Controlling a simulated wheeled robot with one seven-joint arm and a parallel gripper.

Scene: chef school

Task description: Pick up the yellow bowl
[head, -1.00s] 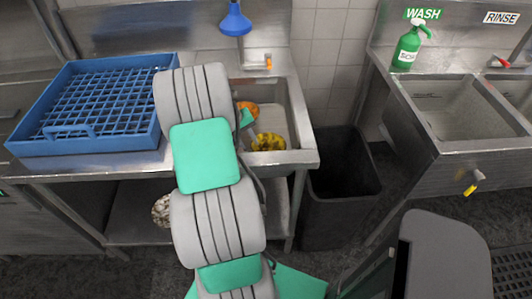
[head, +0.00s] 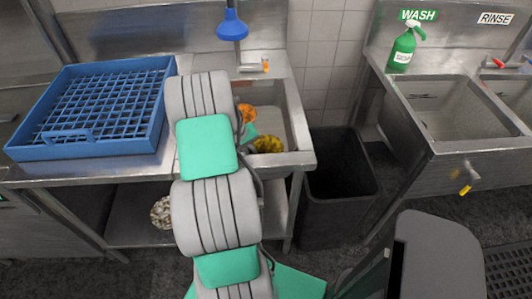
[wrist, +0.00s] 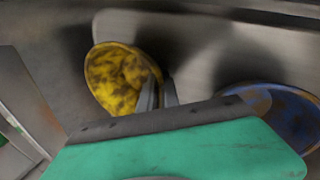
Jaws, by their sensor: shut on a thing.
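The yellow bowl (head: 268,145), mottled with dark stains, is at the front of the left sink basin (head: 298,130). In the wrist view the yellow bowl (wrist: 108,75) appears tilted. My gripper (wrist: 158,94) is at the bowl's right edge, its narrow grey fingers shut on that rim. In the head view my arm hides most of the gripper, and only a bit of its teal body shows beside the bowl. I cannot tell whether the bowl touches the basin floor.
An orange thing (head: 247,112) lies behind the bowl in the basin. A stained blue round thing (wrist: 275,105) is right of my gripper in the wrist view. A blue rack (head: 95,100) stands on the left counter. A black bin (head: 338,190) stands right of the sink.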

